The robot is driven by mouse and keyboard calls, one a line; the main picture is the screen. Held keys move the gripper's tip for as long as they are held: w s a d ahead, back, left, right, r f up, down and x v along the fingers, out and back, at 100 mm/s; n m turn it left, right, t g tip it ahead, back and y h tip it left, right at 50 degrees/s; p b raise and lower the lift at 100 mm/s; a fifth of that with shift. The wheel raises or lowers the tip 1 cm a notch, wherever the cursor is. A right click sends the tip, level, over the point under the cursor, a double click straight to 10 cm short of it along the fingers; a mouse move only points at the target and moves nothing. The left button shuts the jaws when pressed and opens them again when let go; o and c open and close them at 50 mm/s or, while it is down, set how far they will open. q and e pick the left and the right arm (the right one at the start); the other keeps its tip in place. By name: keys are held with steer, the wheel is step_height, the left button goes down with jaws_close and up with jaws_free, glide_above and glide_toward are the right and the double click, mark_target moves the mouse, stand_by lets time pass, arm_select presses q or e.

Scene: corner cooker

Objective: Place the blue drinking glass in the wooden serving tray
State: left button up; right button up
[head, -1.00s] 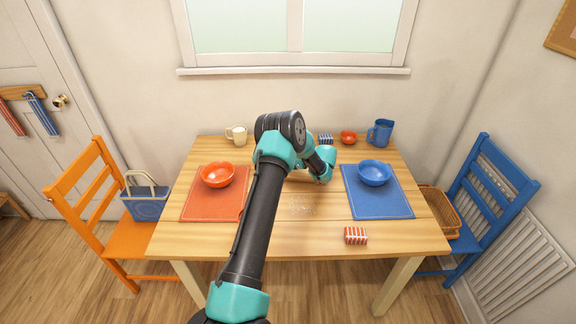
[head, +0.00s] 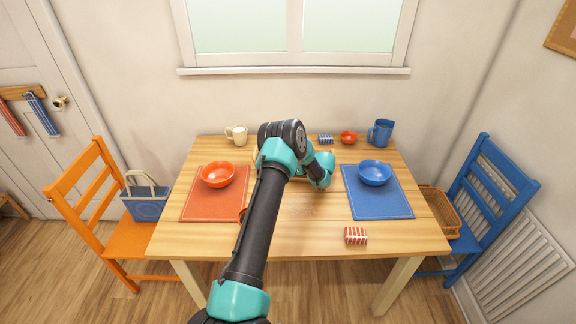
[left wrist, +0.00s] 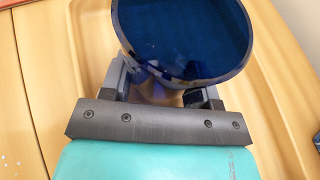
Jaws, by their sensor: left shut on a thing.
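The blue drinking glass (left wrist: 190,35) is dark blue and see-through, with its open mouth toward the left wrist camera. My left gripper (left wrist: 163,92) is shut on it, one finger on each side. In the left wrist view the wooden serving tray (left wrist: 258,75) shows as a pale wooden surface with a rounded raised rim around and below the glass. I cannot tell whether the glass touches it. In the head view my arm hides the glass and nearly all of the tray, whose edge (head: 300,180) shows beside my wrist. My right gripper is not in view.
An orange bowl (head: 217,174) on an orange mat (head: 205,207) is at left, a blue bowl (head: 374,172) on a blue mat (head: 385,207) at right. A cream mug (head: 236,135), small red bowl (head: 348,137) and blue pitcher (head: 381,132) stand at the back. A red striped block (head: 355,235) lies in front.

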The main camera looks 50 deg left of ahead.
arm_select(q)
steer(key=shift+f, duration=0.1)
steer(key=o, duration=1)
steer(key=v, duration=1.2)
